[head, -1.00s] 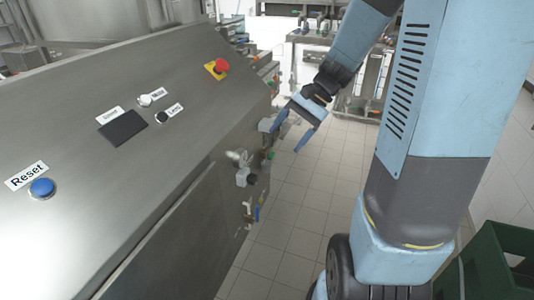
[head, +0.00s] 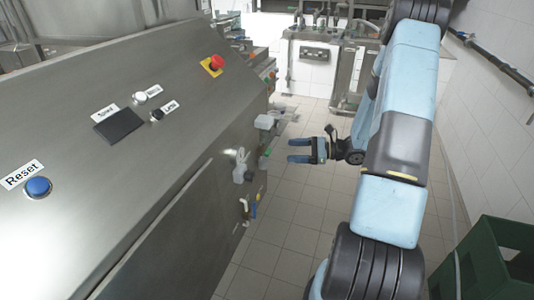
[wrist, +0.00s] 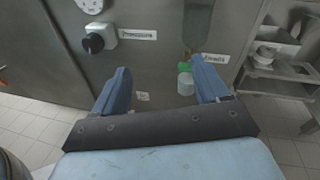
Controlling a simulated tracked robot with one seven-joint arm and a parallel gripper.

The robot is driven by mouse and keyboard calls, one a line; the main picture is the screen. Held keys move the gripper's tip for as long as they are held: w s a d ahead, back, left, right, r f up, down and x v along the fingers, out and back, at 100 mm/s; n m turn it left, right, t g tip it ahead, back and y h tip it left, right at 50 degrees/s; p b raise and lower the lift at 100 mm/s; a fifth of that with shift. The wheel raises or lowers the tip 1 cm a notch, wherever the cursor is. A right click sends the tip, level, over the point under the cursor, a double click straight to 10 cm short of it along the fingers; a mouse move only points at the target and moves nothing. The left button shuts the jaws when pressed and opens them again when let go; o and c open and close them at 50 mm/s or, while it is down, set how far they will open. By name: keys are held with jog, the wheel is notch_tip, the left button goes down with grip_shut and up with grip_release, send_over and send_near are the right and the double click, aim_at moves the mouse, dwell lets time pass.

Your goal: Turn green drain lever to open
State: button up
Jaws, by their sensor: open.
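The green drain lever (wrist: 187,69) shows small in the wrist view, on the side of the steel machine, above a white cylindrical part and beside a label. In the head view, a small green part (head: 267,153) shows on the machine's side. My gripper (head: 290,151) is open and empty, with its blue fingers pointing left toward the machine. In the wrist view my gripper (wrist: 160,72) spreads its fingers in front of the panel. The lever lies just left of the right fingertip in the picture, and a gap remains between them and the panel.
A black knob (wrist: 93,43) with a label sits on the panel at upper left. The steel machine (head: 120,190) carries a red emergency button (head: 213,64) and a blue Reset button (head: 38,186). A green crate (head: 490,265) stands at right. The tiled floor (head: 290,220) between is clear.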

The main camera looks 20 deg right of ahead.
aim_at(269, 151)
jog(key=w+d+f+m+t, duration=0.1)
jog(key=d+f+m+t, duration=0.3)
jog(key=f, duration=0.2)
jog(key=shift+h, duration=0.4)
jog(key=x, duration=1.4)
jog(key=shift+w+f, duration=0.1)
jog(key=shift+f, duration=0.05)
jog(key=shift+c, duration=0.4)
jog(key=c, duration=1)
jog(key=shift+o, duration=0.2)
jog(key=shift+w+d+m, duration=0.1)
jog(key=shift+m, duration=1.5)
jog(key=o, duration=1)
